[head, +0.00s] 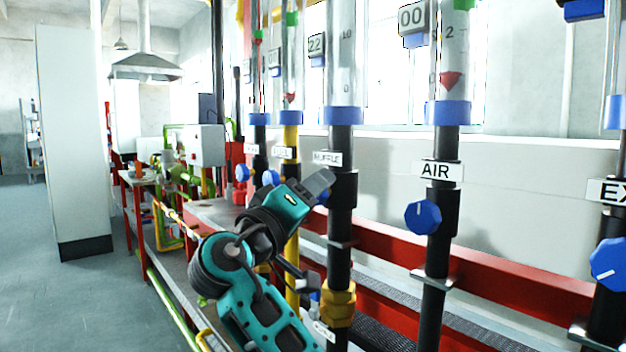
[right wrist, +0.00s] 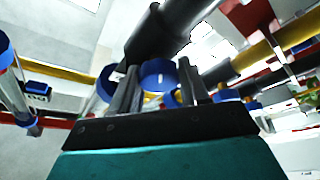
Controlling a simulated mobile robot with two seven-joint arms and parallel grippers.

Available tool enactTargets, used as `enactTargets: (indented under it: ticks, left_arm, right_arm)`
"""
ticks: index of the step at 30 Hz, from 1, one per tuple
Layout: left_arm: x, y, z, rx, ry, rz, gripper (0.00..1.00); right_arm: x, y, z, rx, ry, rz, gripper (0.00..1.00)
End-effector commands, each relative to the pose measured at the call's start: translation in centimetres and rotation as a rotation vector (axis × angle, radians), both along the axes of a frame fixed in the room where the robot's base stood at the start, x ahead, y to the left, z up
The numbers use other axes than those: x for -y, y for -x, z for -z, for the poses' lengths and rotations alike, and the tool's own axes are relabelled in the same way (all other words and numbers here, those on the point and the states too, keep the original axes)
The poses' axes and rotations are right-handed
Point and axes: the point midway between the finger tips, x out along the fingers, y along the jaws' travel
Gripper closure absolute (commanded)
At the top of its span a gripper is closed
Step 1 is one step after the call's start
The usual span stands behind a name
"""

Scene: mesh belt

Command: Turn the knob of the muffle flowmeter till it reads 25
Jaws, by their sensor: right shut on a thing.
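The muffle flowmeter (head: 342,115) is a clear tube with a blue collar on a black pipe, with a MUFFLE label (head: 327,158) below. The display (head: 317,45) beside its tube reads 22. Its blue knob (head: 323,197) is mostly hidden behind my right gripper (head: 322,182) in the head view. In the right wrist view, the blue knob (right wrist: 158,74) sits between the two grey fingers of my right gripper (right wrist: 160,88), which is shut on it. My left gripper is not in view.
The AIR flowmeter (head: 447,112) stands to the right, with its blue knob (head: 422,216) and a display (head: 412,18) reading 00. Another blue knob (head: 608,263) is at the right edge. More flowmeter pipes stand close on the left. A red rail (head: 480,290) runs behind.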

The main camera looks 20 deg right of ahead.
Motion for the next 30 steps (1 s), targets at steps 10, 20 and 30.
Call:
enactTargets:
  ticks: [10, 20, 30]
  left_arm:
    - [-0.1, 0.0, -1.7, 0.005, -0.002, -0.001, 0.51]
    - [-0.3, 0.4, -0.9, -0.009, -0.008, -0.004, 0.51]
    - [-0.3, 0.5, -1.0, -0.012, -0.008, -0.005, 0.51]
  right_arm:
    - [-0.1, 0.0, -0.2, -0.115, 0.043, -0.003, 0.86]
    - [-0.1, 0.0, -0.1, -0.13, 0.049, -0.004, 0.86]
    - [-0.1, 0.0, -0.1, -0.129, 0.049, -0.003, 0.39]
